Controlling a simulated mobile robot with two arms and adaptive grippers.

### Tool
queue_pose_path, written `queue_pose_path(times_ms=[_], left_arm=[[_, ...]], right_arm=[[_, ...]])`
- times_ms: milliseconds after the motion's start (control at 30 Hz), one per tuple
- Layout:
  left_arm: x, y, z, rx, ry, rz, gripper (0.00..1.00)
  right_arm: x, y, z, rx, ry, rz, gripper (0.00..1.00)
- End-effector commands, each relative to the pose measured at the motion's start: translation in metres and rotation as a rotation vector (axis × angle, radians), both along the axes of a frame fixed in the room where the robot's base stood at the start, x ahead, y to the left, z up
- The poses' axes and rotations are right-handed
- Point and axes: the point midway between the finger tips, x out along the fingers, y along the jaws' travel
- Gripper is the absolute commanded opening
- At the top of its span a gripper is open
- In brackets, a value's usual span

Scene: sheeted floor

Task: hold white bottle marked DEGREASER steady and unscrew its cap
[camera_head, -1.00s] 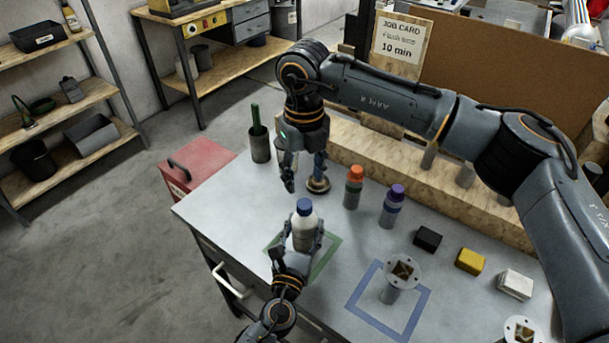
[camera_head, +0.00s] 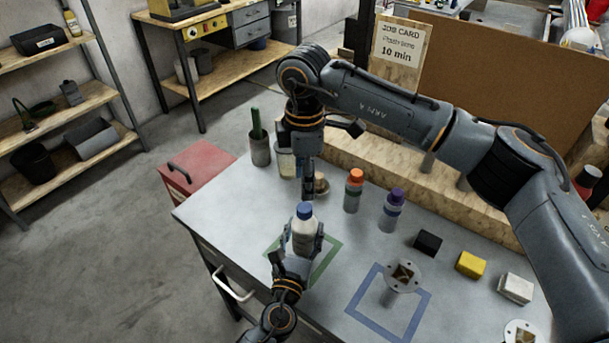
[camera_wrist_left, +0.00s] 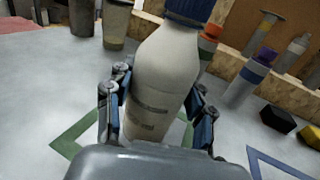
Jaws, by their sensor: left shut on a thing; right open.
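The white bottle (camera_head: 304,236) with a blue cap (camera_head: 304,210) stands upright by the green square outline on the bench. My left gripper (camera_head: 297,245) is shut around its body from the near side. In the left wrist view the bottle (camera_wrist_left: 160,88) sits between both fingers, with the cap (camera_wrist_left: 190,8) cut off by the top edge. The print on it is too blurred to read. My right gripper (camera_head: 309,192) is open, pointing down just above and behind the cap, apart from it. Its fingers are seen edge-on, so the gap is hidden.
An orange-capped bottle (camera_head: 354,190) and a purple-capped bottle (camera_head: 391,209) stand to the right. A cup with a green tool (camera_head: 260,148) and a jar (camera_head: 286,163) stand behind. Black, yellow and white blocks and a flanged metal part (camera_head: 402,277) lie further right.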

Motion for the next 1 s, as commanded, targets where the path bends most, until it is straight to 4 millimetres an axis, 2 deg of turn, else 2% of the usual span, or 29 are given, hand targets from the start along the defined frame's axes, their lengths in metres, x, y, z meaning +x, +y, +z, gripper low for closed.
queue_pose_path(times_ms=[167, 400, 600, 967, 1000], left_arm=[[0.000, 0.000, -0.001, 0.001, 0.002, 0.000, 0.00], [0.000, 0.000, -0.001, 0.001, 0.002, 0.000, 0.00], [0.000, 0.000, -0.001, 0.001, 0.002, 0.000, 0.00], [0.000, 0.000, -0.001, 0.001, 0.002, 0.000, 0.00], [0.000, 0.000, -0.001, 0.001, 0.002, 0.000, 0.00]], right_arm=[[0.000, 0.000, -0.015, 0.000, 0.001, -0.026, 0.50], [-0.001, 0.000, -0.053, 0.000, 0.003, -0.023, 0.50], [0.000, 0.000, -0.074, 0.001, 0.001, -0.022, 0.50], [0.000, 0.000, -0.080, 0.000, 0.000, -0.021, 0.50], [0.000, 0.000, -0.080, 0.000, 0.000, -0.021, 0.43]])
